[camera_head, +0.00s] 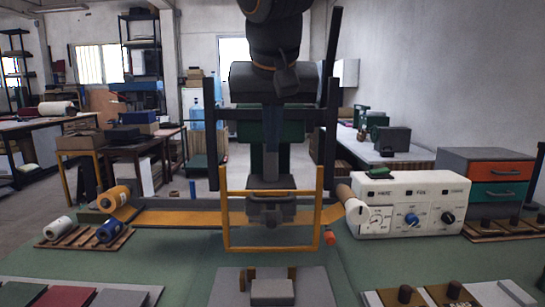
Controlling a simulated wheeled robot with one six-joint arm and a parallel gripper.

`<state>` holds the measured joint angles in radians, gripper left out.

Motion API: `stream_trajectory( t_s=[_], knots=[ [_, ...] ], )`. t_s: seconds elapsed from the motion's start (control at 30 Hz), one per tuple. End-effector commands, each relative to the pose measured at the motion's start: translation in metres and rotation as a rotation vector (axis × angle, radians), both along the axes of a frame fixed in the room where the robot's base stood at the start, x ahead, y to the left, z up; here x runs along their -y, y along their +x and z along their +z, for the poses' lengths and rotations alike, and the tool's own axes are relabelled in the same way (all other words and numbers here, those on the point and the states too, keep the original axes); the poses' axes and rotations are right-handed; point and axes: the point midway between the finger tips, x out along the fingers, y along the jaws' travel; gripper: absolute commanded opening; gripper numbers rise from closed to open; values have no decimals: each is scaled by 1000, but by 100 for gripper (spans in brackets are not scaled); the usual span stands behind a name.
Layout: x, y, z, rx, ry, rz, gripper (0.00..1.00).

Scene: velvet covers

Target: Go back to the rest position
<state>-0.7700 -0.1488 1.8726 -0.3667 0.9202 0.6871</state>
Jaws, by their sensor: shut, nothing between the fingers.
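My arm hangs from the top centre, and my gripper (271,168) points down in front of the press frame. Its narrow fingers look shut and empty, above the grey block of the press (270,203). An upright orange wire frame (226,232) stands around the front of the press. I cannot tell the exact gap between the fingertips and the press. No marker for the rest position shows.
An ochre strip (180,217) runs through the press between rolls. A white control box (405,207) with knobs stands right. A rack with rolls (85,237) is at left. A grey plate (235,290) and sample trays line the front. Green table is bare between them.

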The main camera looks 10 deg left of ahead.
Motion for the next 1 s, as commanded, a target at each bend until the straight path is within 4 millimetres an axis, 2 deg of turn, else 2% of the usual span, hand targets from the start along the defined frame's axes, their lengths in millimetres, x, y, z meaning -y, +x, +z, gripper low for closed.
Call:
stream_trajectory(
  t_s=[0.13,0.27,0.37,0.43,0.57,0.67,0.8,0.9,1.0],
  knots=[
    [3,-4,5,-3,-2,-1,0],
    [23,3,-21,-38,-30,-14,0],
    [56,13,-65,-97,-67,-33,0],
    [86,17,-103,-151,-91,-50,0],
    [146,11,-172,-256,-119,-84,0],
    [192,-4,-222,-338,-125,-114,0],
    [250,-41,-284,-447,-114,-162,0],
    [280,-71,-317,-510,-97,-192,0],
    [299,-95,-338,-553,-80,-215,0]
  ],
)
